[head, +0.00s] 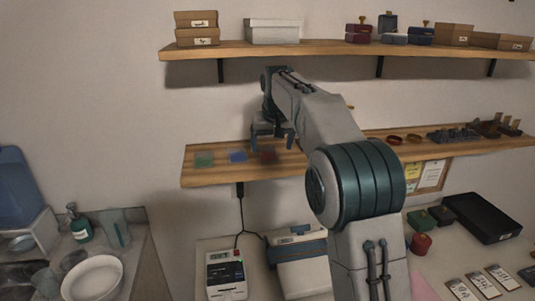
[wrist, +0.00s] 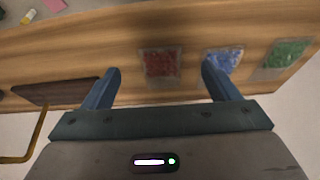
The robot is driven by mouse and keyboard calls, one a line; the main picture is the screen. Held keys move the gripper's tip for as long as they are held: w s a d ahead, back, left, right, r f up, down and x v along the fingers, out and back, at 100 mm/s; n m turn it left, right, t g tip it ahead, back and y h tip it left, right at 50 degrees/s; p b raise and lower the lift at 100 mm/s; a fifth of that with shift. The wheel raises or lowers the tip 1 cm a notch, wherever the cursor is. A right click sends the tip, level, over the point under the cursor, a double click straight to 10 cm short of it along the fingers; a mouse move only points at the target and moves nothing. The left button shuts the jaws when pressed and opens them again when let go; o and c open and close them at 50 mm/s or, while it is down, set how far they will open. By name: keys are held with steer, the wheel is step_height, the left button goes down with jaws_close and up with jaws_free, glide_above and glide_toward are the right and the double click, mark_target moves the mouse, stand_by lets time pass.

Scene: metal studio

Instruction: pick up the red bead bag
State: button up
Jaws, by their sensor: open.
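The red bead bag (head: 267,154) lies flat on the lower wooden shelf, the rightmost of three small bags in the head view. In the wrist view the red bead bag (wrist: 161,67) is a clear packet of red beads between and beyond my two fingers. My gripper (head: 271,143) is over the shelf near the red bag; in the wrist view my gripper (wrist: 160,76) is open and empty, its left finger left of the bag. Its right finger overlaps part of the blue bead bag (wrist: 223,62).
The blue bag (head: 238,156) and green bead bag (head: 204,159) lie beside the red one on the lower shelf (head: 225,177). An upper shelf (head: 300,49) with boxes runs above. Bracelets (head: 394,139) and display stands lie farther right. A brown board (wrist: 55,92) is left of the fingers.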

mark_target(270, 158)
steer(key=p+x, duration=0.1)
steer(key=x, duration=0.4)
steer(key=shift+w+p, duration=0.15)
steer(key=shift+p, duration=0.2)
steer(key=c, duration=1.1)
steer(key=shift+o, duration=0.2)
steer(key=shift+r, duration=0.1)
